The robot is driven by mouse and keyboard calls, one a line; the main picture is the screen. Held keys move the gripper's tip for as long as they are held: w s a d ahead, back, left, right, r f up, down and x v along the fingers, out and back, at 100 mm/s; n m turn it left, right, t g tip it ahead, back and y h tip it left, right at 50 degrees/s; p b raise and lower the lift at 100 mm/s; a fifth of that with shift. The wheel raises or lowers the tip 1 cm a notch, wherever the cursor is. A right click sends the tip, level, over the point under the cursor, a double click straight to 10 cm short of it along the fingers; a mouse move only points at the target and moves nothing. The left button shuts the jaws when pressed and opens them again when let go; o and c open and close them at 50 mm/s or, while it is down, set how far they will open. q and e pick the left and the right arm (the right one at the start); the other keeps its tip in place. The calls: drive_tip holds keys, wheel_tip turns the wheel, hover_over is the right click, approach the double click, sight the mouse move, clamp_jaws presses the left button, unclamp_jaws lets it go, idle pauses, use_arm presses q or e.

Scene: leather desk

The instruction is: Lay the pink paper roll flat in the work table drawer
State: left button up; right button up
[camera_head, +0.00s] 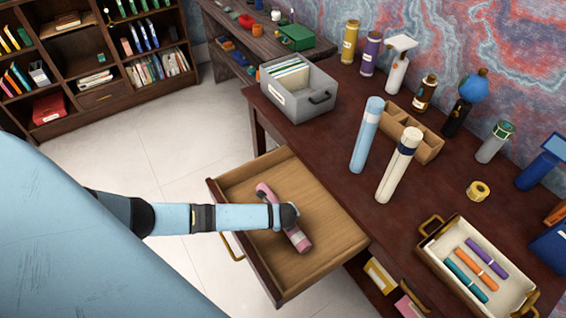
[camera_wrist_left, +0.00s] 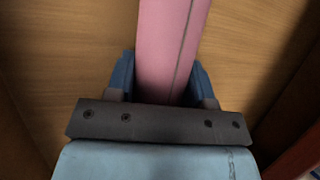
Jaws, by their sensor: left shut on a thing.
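The pink paper roll (camera_head: 301,240) is in the open work table drawer (camera_head: 335,235), lying lengthwise over the wooden bottom in the head view. Whether it touches the bottom is hard to tell. My left gripper (camera_head: 290,215) is over the middle of the roll. In the left wrist view the roll (camera_wrist_left: 172,45) runs between the two blue fingers of my left gripper (camera_wrist_left: 163,80), which is shut on it. The drawer bottom (camera_wrist_left: 75,50) shows behind it. My right gripper is not in view.
On the table stand a light blue roll (camera_head: 367,135), a cream roll (camera_head: 398,168), a wooden holder (camera_head: 430,148), a grey file box (camera_head: 300,105) and a cream tray (camera_head: 450,240) with coloured tubes. Several bottles line the wall. The drawer has free room beside the roll.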

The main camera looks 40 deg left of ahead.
use_arm(q)
drive_tip(key=shift+f, duration=0.15)
drive_tip(key=o, duration=1.1)
drive_tip(key=shift+s, duration=0.1)
drive_tip(key=shift+c, duration=0.2)
drive_tip(key=shift+s+f, duration=0.1)
drive_tip(key=shift+f, duration=0.05)
drive_tip(key=shift+s+f, duration=0.1)
drive_tip(key=shift+s, duration=0.05)
drive_tip(key=w+v, duration=0.1)
drive_tip(key=v, duration=1.3)
drive_tip(key=shift+r+p, duration=0.35)
